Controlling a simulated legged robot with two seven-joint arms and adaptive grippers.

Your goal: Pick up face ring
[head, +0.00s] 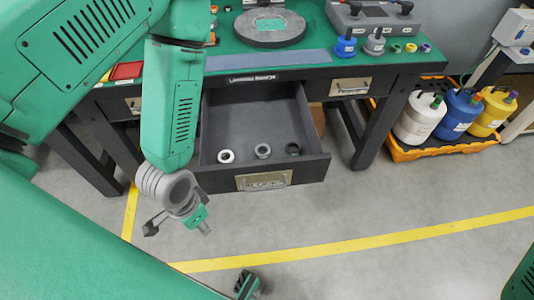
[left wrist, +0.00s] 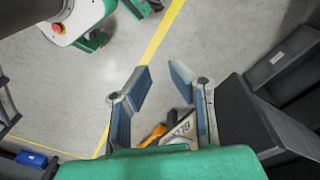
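Three small rings lie in the open dark drawer in the head view: a white ring (head: 226,156) at left, a grey ring (head: 263,151) in the middle and a dark ring (head: 293,149) at right. I cannot tell which is the face ring. My left gripper (head: 178,228) is in front of and left of the drawer, apart from the rings. In the left wrist view my left gripper (left wrist: 161,70) has its two fingers spread with only floor between them. No ring shows in that view. My right gripper cannot be made out.
The drawer (head: 318,166) sticks out below the green-topped bench (head: 420,57); its front wall and handle plate (head: 264,181) stand near my left gripper. Bottles (head: 415,118) stand in an orange tray (head: 400,151) at right. The floor in front is clear, with yellow lines.

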